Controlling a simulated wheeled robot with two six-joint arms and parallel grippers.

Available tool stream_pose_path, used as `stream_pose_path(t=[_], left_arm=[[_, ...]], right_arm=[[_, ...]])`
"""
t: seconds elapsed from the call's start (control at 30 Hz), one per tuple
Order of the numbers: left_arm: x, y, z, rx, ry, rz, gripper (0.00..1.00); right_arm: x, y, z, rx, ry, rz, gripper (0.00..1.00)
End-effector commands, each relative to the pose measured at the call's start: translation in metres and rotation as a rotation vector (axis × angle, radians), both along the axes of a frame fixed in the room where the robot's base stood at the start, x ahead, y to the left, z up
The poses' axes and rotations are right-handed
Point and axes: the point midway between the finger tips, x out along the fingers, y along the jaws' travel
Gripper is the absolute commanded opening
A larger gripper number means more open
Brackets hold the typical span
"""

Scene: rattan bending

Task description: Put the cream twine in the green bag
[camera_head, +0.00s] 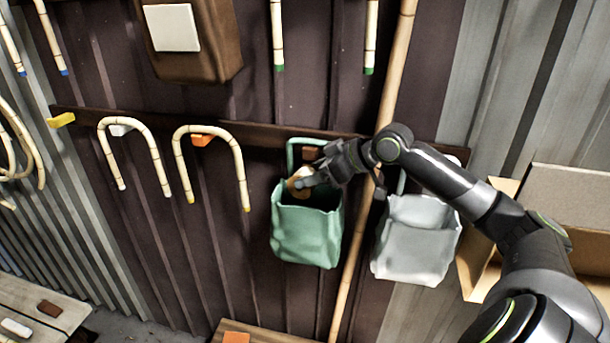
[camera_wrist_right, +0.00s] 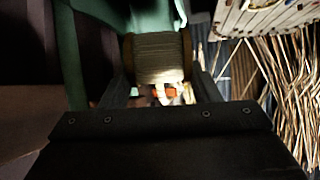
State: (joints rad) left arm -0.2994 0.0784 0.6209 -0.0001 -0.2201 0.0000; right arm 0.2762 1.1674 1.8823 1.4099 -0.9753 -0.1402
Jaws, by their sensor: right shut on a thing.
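The green bag (camera_head: 308,236) hangs open on the dark wall, its handle looped over a peg on the rail. My right gripper (camera_head: 303,183) comes in from the right and is at the bag's mouth. It is shut on the cream twine (camera_head: 296,176), a spool with brown ends. In the right wrist view the twine (camera_wrist_right: 158,60) sits between the two fingers, with green cloth (camera_wrist_right: 148,14) of the bag beyond it. The twine's lower part is partly hidden in the head view. My left gripper is not in view.
A light grey bag (camera_head: 415,243) hangs just right of the green one, with a bamboo pole (camera_head: 350,262) between them. Bent canes (camera_head: 243,172) hang to the left. A cardboard box (camera_head: 570,190) stands at the right. A wooden bench (camera_head: 30,300) is at lower left.

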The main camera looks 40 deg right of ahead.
Motion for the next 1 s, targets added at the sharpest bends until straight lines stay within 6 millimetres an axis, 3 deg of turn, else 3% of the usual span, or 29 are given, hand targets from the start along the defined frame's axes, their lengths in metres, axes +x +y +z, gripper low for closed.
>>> stream_pose_path(t=[0.33,0.37,0.57,1.0], left_arm=[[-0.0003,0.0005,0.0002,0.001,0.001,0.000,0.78],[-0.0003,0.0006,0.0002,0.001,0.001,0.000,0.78],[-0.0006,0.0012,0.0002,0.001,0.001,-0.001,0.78],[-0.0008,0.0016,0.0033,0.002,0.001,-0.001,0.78]], right_arm=[[0.0014,-0.0014,0.0001,0.000,-0.001,0.000,0.28],[0.0014,-0.0014,0.0001,0.000,-0.001,0.000,0.57],[0.0014,-0.0014,0.0000,0.000,-0.001,0.000,0.81],[0.0012,-0.0015,0.0026,0.001,0.000,-0.001,0.81]])
